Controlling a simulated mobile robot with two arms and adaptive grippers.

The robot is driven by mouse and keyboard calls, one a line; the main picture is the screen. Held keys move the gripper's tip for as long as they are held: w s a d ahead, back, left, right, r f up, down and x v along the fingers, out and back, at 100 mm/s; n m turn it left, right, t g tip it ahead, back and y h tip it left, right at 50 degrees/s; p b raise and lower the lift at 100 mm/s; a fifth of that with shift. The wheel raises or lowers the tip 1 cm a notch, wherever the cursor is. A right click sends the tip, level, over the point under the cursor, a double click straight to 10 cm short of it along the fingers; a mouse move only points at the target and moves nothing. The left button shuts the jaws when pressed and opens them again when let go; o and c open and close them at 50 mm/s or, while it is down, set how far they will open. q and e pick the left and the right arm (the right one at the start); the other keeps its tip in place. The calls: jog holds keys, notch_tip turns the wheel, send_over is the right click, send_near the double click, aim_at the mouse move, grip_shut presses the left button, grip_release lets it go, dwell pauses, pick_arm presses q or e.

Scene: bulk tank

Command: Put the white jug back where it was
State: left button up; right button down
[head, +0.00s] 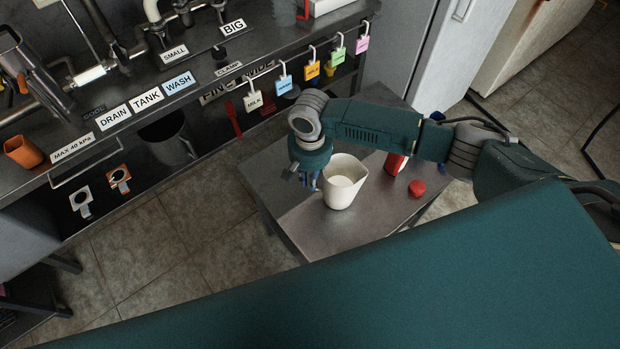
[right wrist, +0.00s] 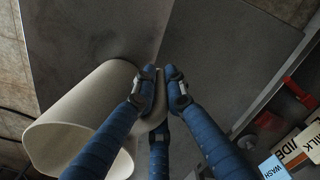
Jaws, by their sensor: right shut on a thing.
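The white jug (head: 343,182) stands upright on a small grey table (head: 300,226), in the middle of the head view. My right gripper (head: 308,179) points down at the jug's left side. In the right wrist view the jug (right wrist: 78,112) lies to the left, and the blue fingers of my right gripper (right wrist: 160,82) are closed on its handle. The grip itself is partly hidden in the head view by the wrist. My left gripper is not in view.
A red container (head: 395,163) and a red cap (head: 416,188) are on the same table, to the right of the jug. A dark bench with labels, including a WASH label (head: 179,83), and hanging coloured tags runs along the upper left. Tiled floor (head: 160,230) is clear.

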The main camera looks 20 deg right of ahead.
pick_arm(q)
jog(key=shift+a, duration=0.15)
pick_arm(e)
jog(key=shift+f, duration=0.1)
jog(key=c, duration=1.9)
grip_release()
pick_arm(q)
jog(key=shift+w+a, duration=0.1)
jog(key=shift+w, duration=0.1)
pick_arm(e)
jog(key=shift+o, duration=0.5)
notch_tip(320, 180, up, 12)
jog(key=shift+r, duration=0.15)
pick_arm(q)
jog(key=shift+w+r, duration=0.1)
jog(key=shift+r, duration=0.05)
